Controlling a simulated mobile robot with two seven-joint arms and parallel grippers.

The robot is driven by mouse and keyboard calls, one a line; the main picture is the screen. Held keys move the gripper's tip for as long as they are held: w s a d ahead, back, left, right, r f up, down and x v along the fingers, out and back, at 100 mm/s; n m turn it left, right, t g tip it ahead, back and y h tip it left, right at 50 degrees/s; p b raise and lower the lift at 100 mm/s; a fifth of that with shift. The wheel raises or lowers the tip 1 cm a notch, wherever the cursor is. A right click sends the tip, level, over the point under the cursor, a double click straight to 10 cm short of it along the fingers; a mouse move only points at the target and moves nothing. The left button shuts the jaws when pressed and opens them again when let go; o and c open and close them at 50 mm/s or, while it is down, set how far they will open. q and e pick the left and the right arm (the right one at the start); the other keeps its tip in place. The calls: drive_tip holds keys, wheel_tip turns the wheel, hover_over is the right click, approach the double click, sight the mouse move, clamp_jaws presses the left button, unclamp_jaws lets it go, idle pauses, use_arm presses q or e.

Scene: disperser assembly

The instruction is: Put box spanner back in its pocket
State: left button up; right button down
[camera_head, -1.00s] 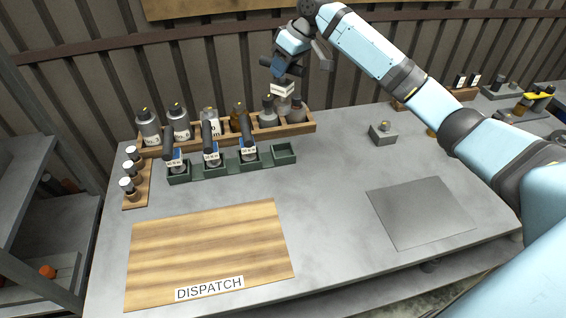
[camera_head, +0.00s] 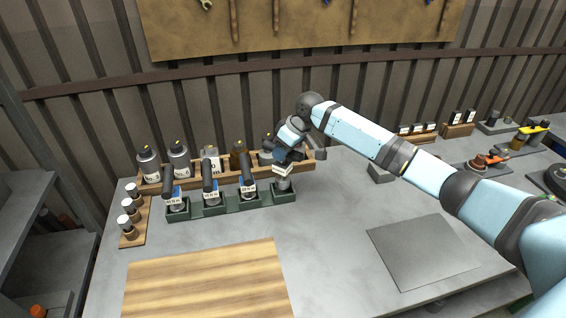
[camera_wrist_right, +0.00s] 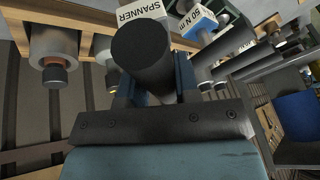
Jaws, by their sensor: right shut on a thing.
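My right gripper (camera_head: 288,158) is shut on the box spanner (camera_head: 284,184), which hangs below it with a white label near the jaws. In the right wrist view the box spanner (camera_wrist_right: 143,55) shows its dark round handle end between the fingers, with a label reading SPANNER. It is over the right end pocket of the green rack (camera_head: 236,206). Its lower end is at or just inside that pocket; I cannot tell how deep. My left gripper is not in view.
Several labelled tools with dark handles, such as the torque driver (camera_head: 209,183), fill the other pockets to the left. A wooden bottle rack (camera_head: 150,185) stands close behind. The DISPATCH board (camera_head: 205,283) and grey mat (camera_head: 437,250) lie in front.

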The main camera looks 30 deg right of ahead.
sight(283, 163)
wheel_tip(283, 163, down, 4)
drive_tip(key=shift+f, duration=0.1)
idle(0.4)
drive_tip(key=c, duration=0.8)
unclamp_jaws()
drive_tip(key=shift+f, duration=0.1)
drive_tip(key=shift+c, duration=0.2)
drive_tip(key=v, duration=1.2)
drive_tip(key=shift+s, duration=0.15)
